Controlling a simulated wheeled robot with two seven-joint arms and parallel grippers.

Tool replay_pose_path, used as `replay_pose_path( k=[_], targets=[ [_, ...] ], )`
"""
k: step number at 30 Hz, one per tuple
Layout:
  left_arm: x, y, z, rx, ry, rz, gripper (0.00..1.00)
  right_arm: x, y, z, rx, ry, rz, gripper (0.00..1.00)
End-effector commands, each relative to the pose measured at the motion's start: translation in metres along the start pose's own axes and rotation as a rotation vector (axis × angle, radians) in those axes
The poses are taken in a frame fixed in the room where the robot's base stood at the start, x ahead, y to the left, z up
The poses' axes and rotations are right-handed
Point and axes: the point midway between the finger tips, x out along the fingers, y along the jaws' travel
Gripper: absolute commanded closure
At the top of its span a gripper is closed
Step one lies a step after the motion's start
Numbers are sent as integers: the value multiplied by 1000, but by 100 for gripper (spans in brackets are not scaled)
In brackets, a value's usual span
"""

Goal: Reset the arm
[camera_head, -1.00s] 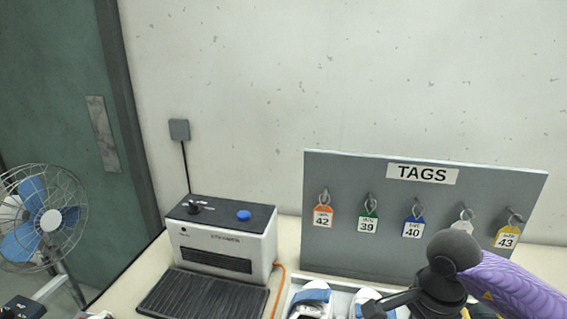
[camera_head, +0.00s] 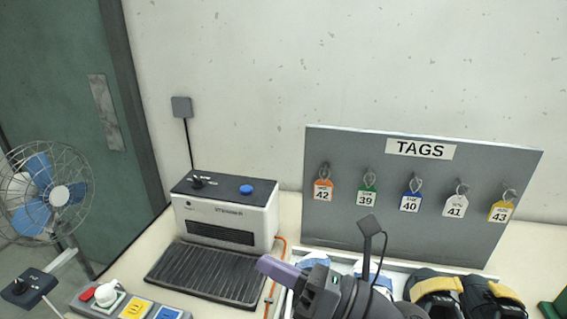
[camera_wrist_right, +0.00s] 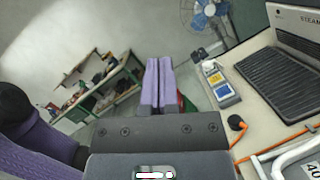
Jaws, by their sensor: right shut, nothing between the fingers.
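My right gripper (camera_head: 278,270) is in the lower middle of the head view, its purple fingers pointing left, above the table's front part. In the right wrist view its two purple fingers (camera_wrist_right: 157,88) lie side by side, shut with nothing between them. The dark wrist of my right arm (camera_head: 345,295) covers part of the white tray and the white and blue shoes (camera_head: 312,260) behind it. My left gripper is in neither view.
A grey TAGS board (camera_head: 480,235) with several hanging tags stands at the back. A steam machine (camera_head: 225,215) with a black ribbed plate (camera_head: 205,275) stands left. Dark green and yellow shoes (camera_head: 435,288) are at right. A button box (camera_head: 125,302) and fan (camera_head: 45,190) are at left.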

Motion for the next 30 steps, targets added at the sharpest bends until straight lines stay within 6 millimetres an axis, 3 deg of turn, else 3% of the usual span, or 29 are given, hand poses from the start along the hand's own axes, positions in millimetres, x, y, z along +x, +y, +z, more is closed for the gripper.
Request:
replay_pose_path(
  k=[2, 3, 5, 6, 8, 13, 18, 19, 21, 26, 30],
  targets=[
    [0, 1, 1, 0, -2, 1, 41, -21, -20, 33, 447, -401, -153, 100],
    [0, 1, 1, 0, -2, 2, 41, -45, -41, 38, 702, -613, -260, 100],
    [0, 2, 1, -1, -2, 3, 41, -88, -72, 24, 1055, -892, -432, 100],
    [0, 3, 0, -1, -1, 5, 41, -114, -86, 5, 1247, -1040, -540, 100],
    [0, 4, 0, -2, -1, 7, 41, -146, -95, -27, 1470, -1212, -686, 100],
    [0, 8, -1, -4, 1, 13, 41, -205, -80, -111, 1887, -1541, -1045, 100],
    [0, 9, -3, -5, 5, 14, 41, -239, -36, -174, 2146, -1759, -1389, 100],
    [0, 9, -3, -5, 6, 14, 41, -243, -27, -184, -2136, 1755, 1422, 100],
    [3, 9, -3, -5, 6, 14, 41, -251, -17, -206, -2028, 1674, 1427, 100],
    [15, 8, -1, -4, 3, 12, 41, -264, -60, -269, -1999, 1661, 1471, 100],
    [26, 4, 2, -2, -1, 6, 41, -283, -87, -332, -1968, 1640, 1509, 100]
  ],
)
